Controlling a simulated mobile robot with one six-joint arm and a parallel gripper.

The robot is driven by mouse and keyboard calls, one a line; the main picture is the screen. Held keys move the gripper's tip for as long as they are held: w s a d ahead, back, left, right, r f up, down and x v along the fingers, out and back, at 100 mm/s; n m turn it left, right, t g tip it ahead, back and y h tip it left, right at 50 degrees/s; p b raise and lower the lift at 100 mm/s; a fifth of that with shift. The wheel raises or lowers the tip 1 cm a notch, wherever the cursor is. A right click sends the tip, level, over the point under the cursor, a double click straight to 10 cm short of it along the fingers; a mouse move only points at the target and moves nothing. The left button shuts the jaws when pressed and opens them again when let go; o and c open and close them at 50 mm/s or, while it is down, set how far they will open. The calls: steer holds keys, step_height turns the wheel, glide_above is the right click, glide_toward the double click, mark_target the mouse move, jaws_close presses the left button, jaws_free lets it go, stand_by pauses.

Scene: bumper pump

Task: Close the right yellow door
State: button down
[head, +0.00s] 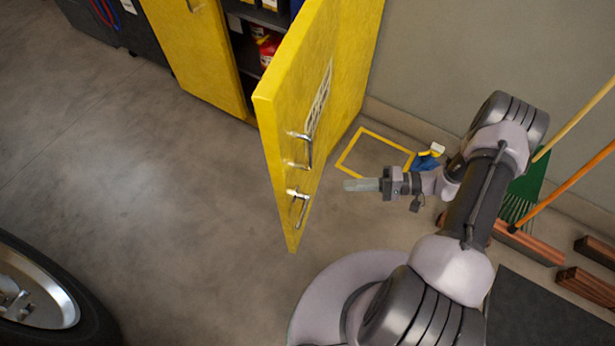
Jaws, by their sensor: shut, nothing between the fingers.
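The right yellow door (292,110) stands wide open, swung out from a yellow cabinet towards me. Its outer face, with two metal handles (307,150) and a pale marking, faces right. The left yellow door (198,55) is beside the opening. Shelves with some red and yellow items (267,45) show between the doors. My gripper (362,185) is to the right of the open door, near its lower handle, pointing left at it. The fingers are together and empty, and a gap shows between them and the door.
A wheel (38,290) is at lower left. A blue and yellow object (430,157) is by a yellow floor outline (362,130). The floor left of the door is clear.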

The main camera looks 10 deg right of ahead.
mark_target(293, 192)
steer(key=s+f+m+t, duration=0.2)
steer(key=s+f+t, duration=0.1)
steer(key=f+t, duration=0.3)
steer(key=shift+g+y, duration=0.3)
steer(key=shift+g, duration=0.4)
steer(key=b+x, duration=0.1)
steer(key=x, duration=0.3)
steer(key=f+x, duration=0.1)
steer(key=x, duration=0.4)
steer(key=b+x, duration=0.1)
steer(key=x, duration=0.4)
steer(key=shift+s+a+f+b, duration=0.15)
steer(key=shift+s+f+b, duration=0.1)
steer(key=shift+s+b, duration=0.15)
steer(key=shift+w+a+r, duration=0.1)
steer(key=shift+w+a, duration=0.05)
steer(key=shift+a, duration=0.15)
steer(key=shift+a, duration=0.1)
